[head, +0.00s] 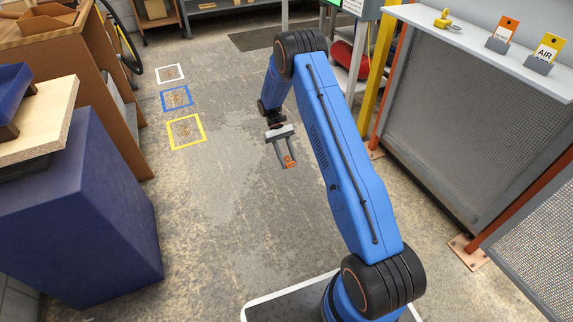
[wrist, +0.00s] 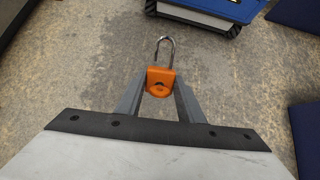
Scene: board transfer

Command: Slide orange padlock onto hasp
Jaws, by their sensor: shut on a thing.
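The orange padlock (wrist: 160,79) is between the fingers of my gripper (wrist: 159,88) in the wrist view. Its silver shackle points away from the gripper, toward the top of the picture. In the head view my gripper (head: 287,163) is shut on the padlock (head: 290,161), in the air over open floor near the picture's middle. A yellow padlock (head: 442,18) stands on the grey shelf (head: 470,42) at the upper right. I cannot make out a hasp in either view.
An orange tag (head: 506,28) and a yellow "AIR" tag (head: 548,48) stand in holders on the shelf. A mesh panel (head: 455,120) is below it. A blue cabinet (head: 80,215) stands at the left. The floor between is free, with white, blue and yellow marked squares (head: 186,132).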

